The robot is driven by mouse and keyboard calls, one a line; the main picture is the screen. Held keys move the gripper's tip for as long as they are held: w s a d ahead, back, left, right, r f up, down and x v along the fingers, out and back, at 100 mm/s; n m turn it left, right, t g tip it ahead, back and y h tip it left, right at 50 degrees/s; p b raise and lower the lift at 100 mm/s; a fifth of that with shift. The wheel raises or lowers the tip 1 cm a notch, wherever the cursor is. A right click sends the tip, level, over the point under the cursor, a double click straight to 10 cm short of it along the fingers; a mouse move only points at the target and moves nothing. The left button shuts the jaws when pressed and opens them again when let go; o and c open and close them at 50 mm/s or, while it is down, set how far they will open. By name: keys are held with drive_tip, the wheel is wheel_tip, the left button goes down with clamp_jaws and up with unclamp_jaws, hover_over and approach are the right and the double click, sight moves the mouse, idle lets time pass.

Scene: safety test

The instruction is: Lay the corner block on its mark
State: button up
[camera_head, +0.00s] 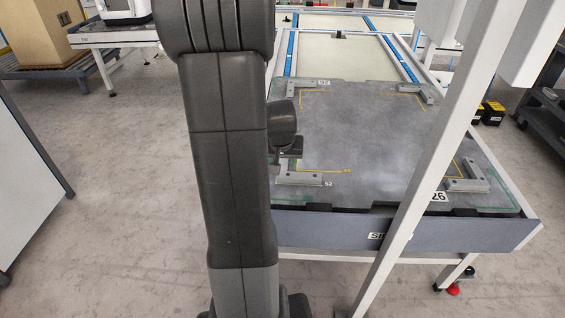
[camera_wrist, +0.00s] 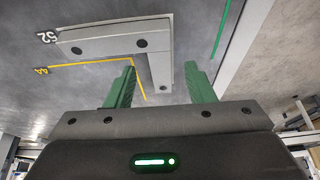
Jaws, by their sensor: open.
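The grey L-shaped corner block (camera_wrist: 110,42) lies flat on the dark grey plate by the printed label 52. It also shows at the plate's near left corner in the head view (camera_head: 300,179). A yellow corner mark (camera_wrist: 95,65) runs beside the block's inner side, offset from it, with label 44 at its end. My gripper (camera_wrist: 162,78) is open, its two green fingers apart on either side of the block's shorter leg in the wrist view. I cannot tell how far down the fingers reach. In the head view my arm hides most of the gripper.
Similar corner blocks sit at the plate's far left (camera_head: 304,88), far right (camera_head: 417,91) and near right (camera_head: 467,178), with yellow marks nearby. The middle of the plate (camera_head: 365,130) is clear. A pale upright post (camera_head: 433,150) crosses in front of the table's right side.

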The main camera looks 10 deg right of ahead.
drive_tip(key=d+p+v, duration=0.1)
drive_tip(key=v, duration=0.7)
drive_tip(key=shift+a+r+p, duration=0.2)
drive_tip(key=shift+a+p, duration=0.15)
drive_tip(key=shift+a, duration=0.2)
